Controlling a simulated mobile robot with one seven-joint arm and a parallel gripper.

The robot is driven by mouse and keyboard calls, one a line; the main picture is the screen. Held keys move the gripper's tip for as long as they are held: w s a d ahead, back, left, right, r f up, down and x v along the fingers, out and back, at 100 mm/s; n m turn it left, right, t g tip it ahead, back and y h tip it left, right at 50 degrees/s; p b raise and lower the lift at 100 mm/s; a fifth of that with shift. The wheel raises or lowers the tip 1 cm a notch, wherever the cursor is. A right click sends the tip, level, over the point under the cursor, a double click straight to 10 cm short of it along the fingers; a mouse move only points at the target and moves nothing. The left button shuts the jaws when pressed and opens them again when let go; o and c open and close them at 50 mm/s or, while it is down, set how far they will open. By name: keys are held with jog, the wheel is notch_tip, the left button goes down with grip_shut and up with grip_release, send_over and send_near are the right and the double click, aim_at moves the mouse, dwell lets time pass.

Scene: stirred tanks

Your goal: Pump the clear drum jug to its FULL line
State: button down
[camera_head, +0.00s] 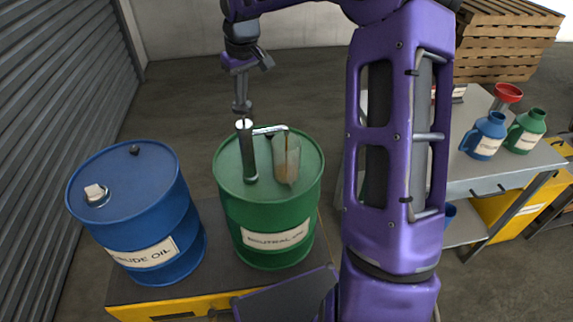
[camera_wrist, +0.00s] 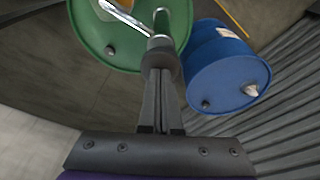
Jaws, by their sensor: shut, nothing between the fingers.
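The green drum (camera_head: 268,225), labelled as neutral oil, stands on a low dark platform. A dark upright pump (camera_head: 248,155) rises from its top, with a silver spout (camera_head: 270,130) reaching right. The clear jug (camera_head: 287,158) hangs or stands under the spout, with brownish liquid in it; its FULL line cannot be made out. My gripper (camera_head: 242,106) is shut and empty, directly above the pump. In the wrist view my gripper (camera_wrist: 160,92) points at the dark round pump head (camera_wrist: 160,65); whether they touch is unclear. The jug is mostly cut off there.
A blue drum (camera_head: 135,215), labelled as crude oil, stands left of the green one. At right, a grey bench (camera_head: 510,168) holds a blue jug (camera_head: 484,135), a green jug (camera_head: 526,130) and a red funnel (camera_head: 508,92). Wooden pallets (camera_head: 510,40) are behind. Open floor lies behind the drums.

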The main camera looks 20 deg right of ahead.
aim_at(242, 107)
jog(key=shift+s+b+x, duration=0.15)
jog(key=shift+b+x, duration=0.35)
jog(key=shift+x, duration=0.4)
jog(key=shift+s+b+x, duration=0.2)
jog(key=shift+b+x, duration=0.25)
jog(key=shift+x, duration=0.45)
jog(key=shift+d, duration=0.1)
jog(key=p+v, duration=0.2)
jog(key=w+p+v, duration=0.1)
jog(key=p+v, duration=0.1)
jog(key=v, duration=0.1)
jog(key=p+v, duration=0.2)
jog(key=shift+w+a+r+p, duration=0.1)
jog(key=shift+a+r+p, duration=0.15)
jog(key=shift+r, duration=0.2)
jog(key=shift+f, duration=0.15)
